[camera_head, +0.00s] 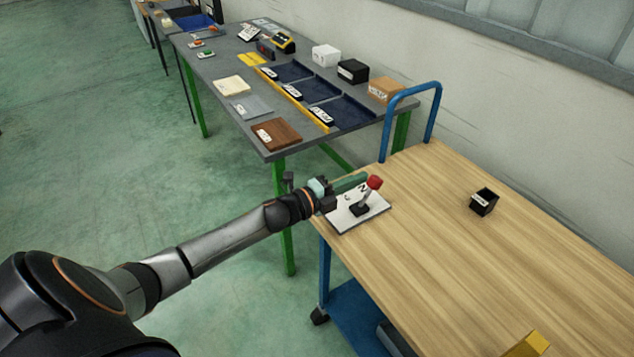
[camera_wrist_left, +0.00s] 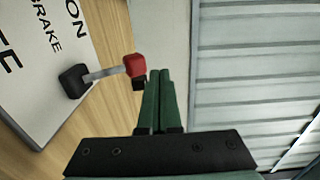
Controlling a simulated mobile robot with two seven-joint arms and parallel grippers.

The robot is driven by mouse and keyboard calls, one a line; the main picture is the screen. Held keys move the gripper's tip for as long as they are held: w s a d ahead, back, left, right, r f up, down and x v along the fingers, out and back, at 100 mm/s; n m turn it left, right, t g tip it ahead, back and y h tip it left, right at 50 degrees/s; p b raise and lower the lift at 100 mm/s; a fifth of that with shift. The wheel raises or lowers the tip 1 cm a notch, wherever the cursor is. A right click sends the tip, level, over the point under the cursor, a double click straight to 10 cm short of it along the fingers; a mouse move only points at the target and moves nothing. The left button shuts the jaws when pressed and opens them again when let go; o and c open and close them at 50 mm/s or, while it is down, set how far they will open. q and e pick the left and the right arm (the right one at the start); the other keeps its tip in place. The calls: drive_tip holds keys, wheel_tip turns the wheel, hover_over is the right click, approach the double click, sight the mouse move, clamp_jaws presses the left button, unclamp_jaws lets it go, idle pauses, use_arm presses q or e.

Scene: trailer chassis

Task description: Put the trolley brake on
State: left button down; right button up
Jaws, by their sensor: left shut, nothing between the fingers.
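The plate (camera_wrist_left: 35,100) there shows "BRAKE" and "ON", with other lettering cut off. My left gripper (camera_head: 366,177) has its green fingers shut and empty beside the knob; it also shows in the left wrist view (camera_wrist_left: 159,73). My right gripper is out of view.
The trolley top (camera_head: 450,260) is mostly clear, with a small black box (camera_head: 484,202) and a yellow object (camera_head: 529,345) at the bottom edge. A blue handle (camera_head: 411,94) rises at its far end. Beyond stands a grey workbench (camera_head: 225,68) with trays and boxes, along the wall.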

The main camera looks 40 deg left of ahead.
use_arm(q)
drive_tip(key=s+a+r, duration=0.3)
drive_tip(key=s+r, duration=0.2)
drive_tip(key=s, duration=0.4)
drive_tip(key=shift+a+r, duration=0.15)
drive_tip(key=shift+a, duration=0.25)
drive_tip(key=shift+w, duration=0.1)
